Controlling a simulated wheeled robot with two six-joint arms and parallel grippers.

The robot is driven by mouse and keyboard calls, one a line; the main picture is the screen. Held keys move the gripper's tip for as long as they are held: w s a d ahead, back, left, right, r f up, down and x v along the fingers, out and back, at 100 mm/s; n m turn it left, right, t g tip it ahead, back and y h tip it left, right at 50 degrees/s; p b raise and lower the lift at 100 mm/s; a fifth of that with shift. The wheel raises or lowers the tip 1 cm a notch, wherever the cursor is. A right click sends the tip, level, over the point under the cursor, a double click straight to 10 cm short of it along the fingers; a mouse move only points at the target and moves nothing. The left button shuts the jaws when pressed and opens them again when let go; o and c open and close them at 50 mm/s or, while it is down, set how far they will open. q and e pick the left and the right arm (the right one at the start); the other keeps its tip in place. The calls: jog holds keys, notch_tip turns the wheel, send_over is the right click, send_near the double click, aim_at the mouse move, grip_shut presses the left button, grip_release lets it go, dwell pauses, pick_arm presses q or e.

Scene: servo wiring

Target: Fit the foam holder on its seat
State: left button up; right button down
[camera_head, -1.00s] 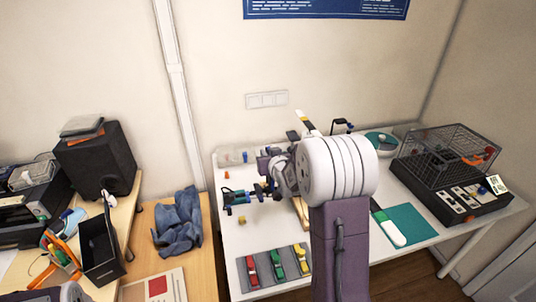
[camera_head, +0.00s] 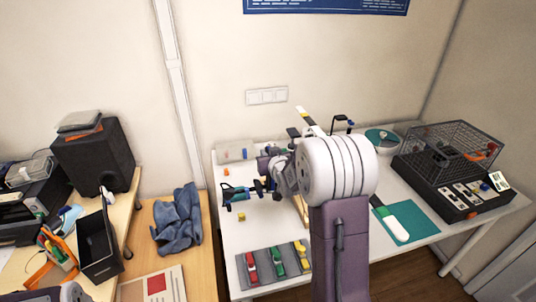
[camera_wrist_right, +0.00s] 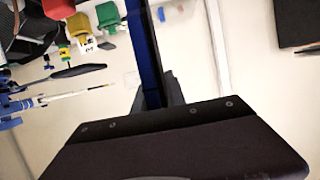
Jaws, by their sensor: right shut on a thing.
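In the head view my right gripper (camera_head: 262,187) is low over the white table, left of my large white wrist joint. Blue and teal parts (camera_head: 235,193) show at its tip. In the right wrist view a narrow dark blue piece (camera_wrist_right: 148,60) stands upright at the jaws (camera_wrist_right: 158,95). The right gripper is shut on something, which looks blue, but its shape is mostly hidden. I cannot tell for certain which object is the foam holder, and its seat cannot be made out. My left gripper is out of view.
A grey tray (camera_head: 265,283) with red, green and yellow pieces lies at the front. A clear box (camera_head: 233,153) stands at the back left. A teal mat (camera_head: 412,224) and black cage unit (camera_head: 450,170) are at the right. A yellow block (camera_head: 241,216) lies near the gripper.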

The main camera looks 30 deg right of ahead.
jog(key=shift+f+b, duration=0.55)
jog(key=shift+f, duration=0.15)
jog(key=c, duration=1.3)
grip_release()
jog(key=v, duration=0.9)
